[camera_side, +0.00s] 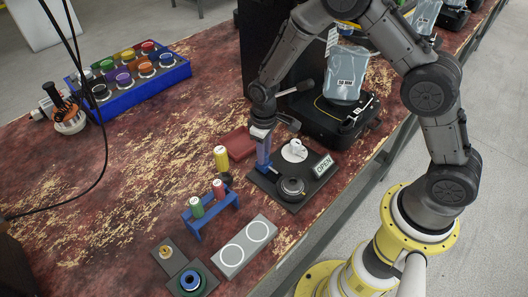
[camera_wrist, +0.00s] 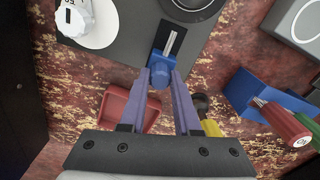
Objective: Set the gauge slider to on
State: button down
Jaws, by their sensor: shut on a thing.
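In the side view my gripper (camera_side: 263,158) points down at the left edge of the panel (camera_side: 283,195), and the slider is hidden there. I can read no on or off mark beside the slot.

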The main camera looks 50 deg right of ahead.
jog(key=shift+s, duration=2)
jog(key=c, duration=0.6)
grip_release()
jog(key=shift+w+r, duration=0.1)
jog(key=shift+r, duration=0.3)
notch_tip(320, 180, up, 13)
jog(key=shift+r, duration=0.1)
